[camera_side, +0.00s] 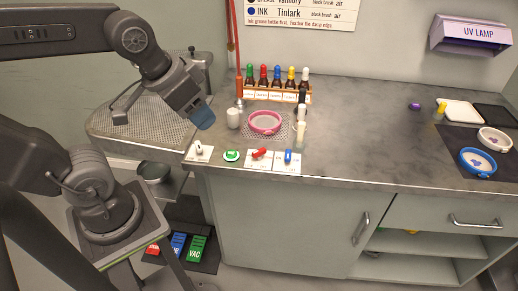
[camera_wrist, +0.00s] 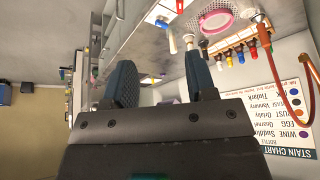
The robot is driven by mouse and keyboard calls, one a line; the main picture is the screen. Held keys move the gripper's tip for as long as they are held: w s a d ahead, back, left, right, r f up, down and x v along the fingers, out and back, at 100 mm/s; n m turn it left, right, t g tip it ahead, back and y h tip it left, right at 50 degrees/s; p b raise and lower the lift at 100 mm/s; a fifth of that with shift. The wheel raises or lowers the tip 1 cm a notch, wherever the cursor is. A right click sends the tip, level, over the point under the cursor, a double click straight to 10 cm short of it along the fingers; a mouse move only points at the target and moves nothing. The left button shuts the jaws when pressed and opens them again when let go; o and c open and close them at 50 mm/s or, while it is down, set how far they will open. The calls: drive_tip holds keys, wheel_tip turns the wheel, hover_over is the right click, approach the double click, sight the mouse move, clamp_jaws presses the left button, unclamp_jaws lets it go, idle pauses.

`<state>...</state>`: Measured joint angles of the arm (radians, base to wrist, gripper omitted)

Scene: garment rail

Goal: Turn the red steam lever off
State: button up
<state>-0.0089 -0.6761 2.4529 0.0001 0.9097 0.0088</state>
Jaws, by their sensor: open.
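The red lever (camera_side: 259,153) sits on a white plate at the counter's front edge, between a green round button and a blue lever. Its handle lies tilted sideways, while the blue lever (camera_side: 288,156) stands upright. The label print is too small to read. My gripper (camera_side: 203,118) has blue-tipped fingers and is above the counter's left part, up and left of the red lever, not touching it. In the wrist view my gripper (camera_wrist: 161,75) is open with nothing between its fingers. A red piece, apparently the lever (camera_wrist: 180,6), shows at the top edge there.

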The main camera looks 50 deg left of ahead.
drive_tip(key=w+g, duration=0.1)
drive_tip(key=w, duration=0.2)
drive_tip(key=w+a+f+g, duration=0.1)
drive_tip(key=w, duration=0.2)
drive_tip(key=w+a, duration=0.1)
drive_tip(key=w, duration=0.2)
drive_tip(key=shift+w+f+g, duration=0.25)
drive_tip(key=shift+f+g, duration=0.15)
drive_tip(key=shift+c, duration=0.5)
drive_tip(key=g, duration=0.2)
hover_over(259, 151)
wheel_tip(259, 151, down, 6)
wheel_tip(259, 151, down, 14)
drive_tip(key=shift+a+f, duration=0.1)
drive_tip(key=shift+f, duration=0.05)
clamp_jaws()
